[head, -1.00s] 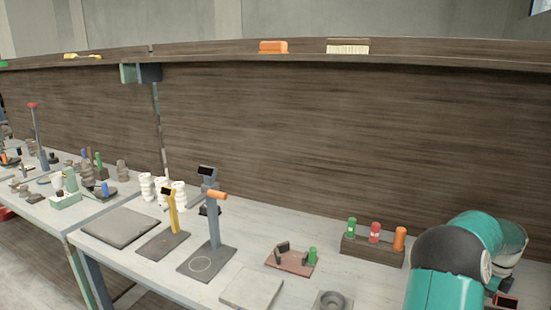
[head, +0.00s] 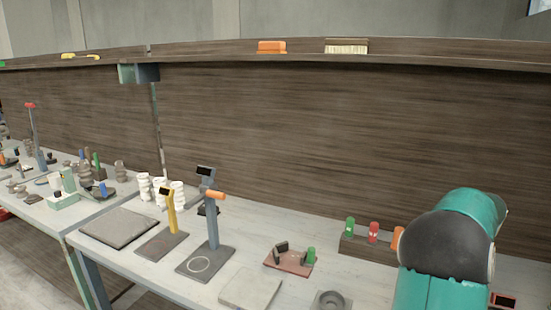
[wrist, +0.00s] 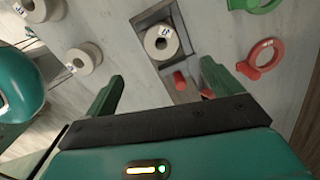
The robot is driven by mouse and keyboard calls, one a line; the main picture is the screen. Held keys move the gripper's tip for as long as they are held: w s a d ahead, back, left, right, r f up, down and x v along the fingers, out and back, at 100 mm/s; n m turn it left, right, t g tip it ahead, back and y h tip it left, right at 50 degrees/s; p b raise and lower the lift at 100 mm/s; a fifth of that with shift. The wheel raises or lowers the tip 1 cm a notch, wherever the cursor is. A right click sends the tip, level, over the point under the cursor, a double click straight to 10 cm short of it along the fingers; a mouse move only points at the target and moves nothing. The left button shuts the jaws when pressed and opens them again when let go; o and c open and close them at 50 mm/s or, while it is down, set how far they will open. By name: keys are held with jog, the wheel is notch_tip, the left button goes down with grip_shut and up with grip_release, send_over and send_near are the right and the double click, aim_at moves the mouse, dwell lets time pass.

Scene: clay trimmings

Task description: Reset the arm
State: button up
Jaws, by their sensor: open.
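My gripper (wrist: 160,84) shows in the wrist view with its two green fingers wide apart. No object is held between them. Beyond the fingers is a grey bench surface with a labelled ring-shaped piece (wrist: 161,42) on a dark square base and a small red peg (wrist: 180,81). In the head view my teal arm stands at the lower right; the gripper itself is out of that view.
A dark rack (head: 354,244) with coloured handles is partly behind my arm. A reddish stand (head: 288,261), a grey post stand (head: 213,230) and a yellow stand (head: 171,215) occupy the bench. The wrist view shows a red looped piece (wrist: 262,59) beside the right finger.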

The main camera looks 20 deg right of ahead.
jog(key=w+a+r+n+t, duration=0.1)
jog(key=w+a+r+n, duration=0.3)
jog(key=a, duration=0.6)
jog(key=a+r+n+t, duration=0.1)
jog(key=a+r+n, duration=0.3)
jog(key=a, duration=0.6)
jog(key=w+a+r+n, duration=0.2)
jog(key=a+n, duration=0.4)
jog(key=a, duration=0.3)
jog(key=s+a+n+t, duration=0.1)
jog(key=s+a+n, duration=0.2)
jog(key=a+n, duration=0.2)
jog(key=s+a+n, duration=0.4)
jog(key=a+n, duration=0.1)
jog(key=a, duration=0.5)
jog(key=s+a+f+n+t, duration=0.1)
jog(key=s+a+n, duration=0.3)
jog(key=a, duration=0.3)
jog(key=shift+a+n+t, duration=0.2)
jog(key=shift+n+t, duration=0.1)
jog(key=shift+n, duration=0.4)
